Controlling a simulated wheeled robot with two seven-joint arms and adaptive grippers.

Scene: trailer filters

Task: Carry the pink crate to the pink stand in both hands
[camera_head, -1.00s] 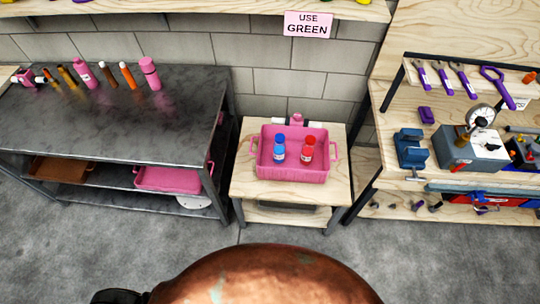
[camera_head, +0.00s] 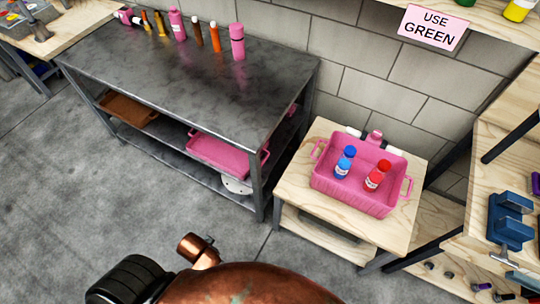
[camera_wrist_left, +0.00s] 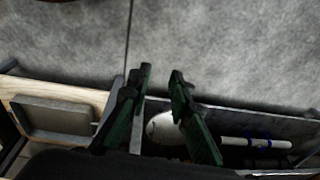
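The pink crate (camera_head: 352,194) sits upright on a small light-wood table (camera_head: 292,185) in the head view. It has a handle loop at each end. Inside it stand a blue-capped bottle (camera_head: 344,163) and a red-capped bottle (camera_head: 377,176). Neither gripper touches the crate. My left gripper (camera_wrist_left: 161,72) shows in the left wrist view with its two green fingers apart and nothing between them, above the grey floor. My right gripper is in neither current view. I cannot pick out a pink stand.
A dark metal bench (camera_head: 190,80) stands left of the small table, with several bottles along its back and a pink tray (camera_head: 218,155) on its shelf. A wooden workbench with a blue vise (camera_head: 510,222) is at right. Grey floor (camera_head: 70,200) is open at left.

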